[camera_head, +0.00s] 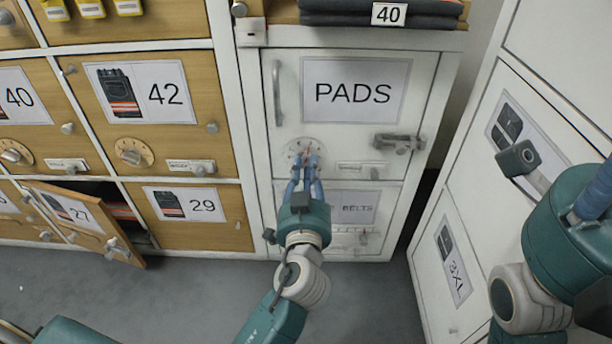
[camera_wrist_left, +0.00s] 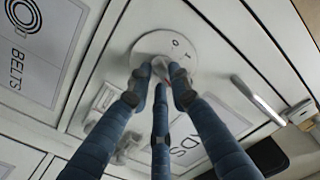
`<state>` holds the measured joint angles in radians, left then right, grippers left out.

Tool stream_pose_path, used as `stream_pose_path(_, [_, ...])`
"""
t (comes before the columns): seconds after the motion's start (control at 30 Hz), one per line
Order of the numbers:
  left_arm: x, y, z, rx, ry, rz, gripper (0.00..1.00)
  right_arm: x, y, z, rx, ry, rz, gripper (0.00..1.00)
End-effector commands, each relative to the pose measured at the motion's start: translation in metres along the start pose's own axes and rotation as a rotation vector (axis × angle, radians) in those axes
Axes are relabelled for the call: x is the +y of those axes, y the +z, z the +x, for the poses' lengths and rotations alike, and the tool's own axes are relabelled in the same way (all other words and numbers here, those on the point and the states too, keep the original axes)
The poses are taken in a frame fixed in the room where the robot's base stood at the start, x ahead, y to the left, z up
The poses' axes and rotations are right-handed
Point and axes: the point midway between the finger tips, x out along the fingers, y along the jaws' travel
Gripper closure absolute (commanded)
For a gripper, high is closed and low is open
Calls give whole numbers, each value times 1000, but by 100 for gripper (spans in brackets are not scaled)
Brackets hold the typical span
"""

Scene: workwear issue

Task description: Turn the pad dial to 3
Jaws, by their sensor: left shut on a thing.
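The pad dial (camera_head: 291,150) is a pale round plate with small marks, low on the white PADS door (camera_head: 290,100). It also shows in the wrist view (camera_wrist_left: 188,47). My left gripper (camera_head: 305,160) has its blue fingers closed around the middle of the dial, shut on its knob. In the wrist view the fingertips (camera_wrist_left: 160,82) surround the knob and hide most of it. The pointer and most numbers are too small or covered to read. Part of my right gripper (camera_head: 565,235) shows at the right edge; its fingertips are out of view.
A latch (camera_head: 398,142) and a vertical handle (camera_head: 277,92) stick out from the PADS door. The BELTS door (camera_head: 350,208) is below. At lower left a wooden door marked 27 (camera_head: 85,222) stands open. Another white cabinet (camera_head: 450,215) stands at right. Grey floor (camera_head: 180,300) is clear in front.

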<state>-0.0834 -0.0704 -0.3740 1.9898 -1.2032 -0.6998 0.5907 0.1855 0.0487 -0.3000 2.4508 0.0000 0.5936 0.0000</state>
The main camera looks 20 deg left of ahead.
Motion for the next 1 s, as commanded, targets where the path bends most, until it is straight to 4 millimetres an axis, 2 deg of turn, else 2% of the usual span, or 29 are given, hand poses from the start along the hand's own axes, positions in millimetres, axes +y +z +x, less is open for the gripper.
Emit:
stream_pose_path(0.6, [0,0,0,-2,0,-45,100,-1,-3,3,18,-6,-2,59])
stream_pose_path(0.63, [0,0,0,-2,0,-45,79,-1,-3,3,18,-6,-2,59])
stream_pose_path(0.7, [0,0,0,-2,0,-45,65,-1,-3,3,18,-6,-2,59])
stream_pose_path(0.73, [0,0,0,-2,0,-45,61,-1,-3,3,18,-6,-2,59])
stream_pose_path(1.0, [0,0,0,-1,0,-44,61,-1,-3,3,16,-6,-2,59])
